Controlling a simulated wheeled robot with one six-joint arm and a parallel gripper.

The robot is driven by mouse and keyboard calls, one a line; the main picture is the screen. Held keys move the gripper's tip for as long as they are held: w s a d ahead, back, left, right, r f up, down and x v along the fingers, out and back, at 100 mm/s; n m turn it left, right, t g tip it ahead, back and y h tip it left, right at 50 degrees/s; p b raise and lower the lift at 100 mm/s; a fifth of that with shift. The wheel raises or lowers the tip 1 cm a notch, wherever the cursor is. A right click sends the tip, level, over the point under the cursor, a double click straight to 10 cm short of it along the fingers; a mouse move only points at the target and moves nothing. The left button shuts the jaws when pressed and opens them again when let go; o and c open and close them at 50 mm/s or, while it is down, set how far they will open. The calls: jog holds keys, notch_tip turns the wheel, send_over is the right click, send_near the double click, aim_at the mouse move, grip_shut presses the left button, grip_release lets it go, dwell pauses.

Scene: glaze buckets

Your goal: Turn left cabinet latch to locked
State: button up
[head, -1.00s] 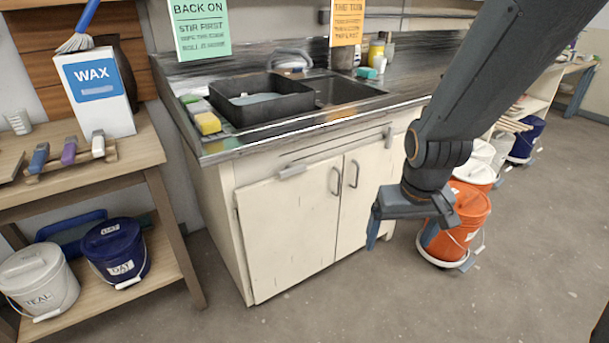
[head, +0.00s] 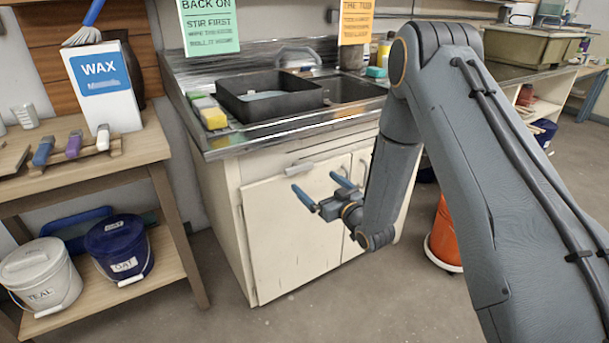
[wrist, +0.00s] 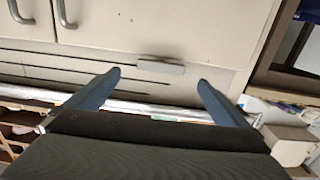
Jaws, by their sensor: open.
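The left cabinet latch (head: 299,169) is a small grey bar at the top of the left door (head: 285,235), below the counter. It lies roughly level, slightly tilted in the head view. In the wrist view, which looks upside down, the latch (wrist: 160,65) lies nearly level, centred between the fingertips. My gripper (head: 322,188) has two blue fingers spread apart, with nothing between them. It is in front of the left door, slightly below and right of the latch in the head view, apparently not touching it.
Door handles (wrist: 62,12) are beside the latch. The counter with a sink basin (head: 268,97) is above. A wooden shelf (head: 160,262) with a teal-labelled white bucket (head: 40,280) and a blue bucket (head: 119,245) stands left. An orange bucket (head: 446,240) is right, partly behind my arm. Floor in front is clear.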

aim_at(301, 170)
jog(key=x, duration=0.8)
jog(key=shift+s+r+p, duration=0.1)
jog(key=shift+p, duration=0.2)
jog(key=shift+c, duration=0.4)
jog(key=c, duration=1)
jog(key=shift+o, duration=0.2)
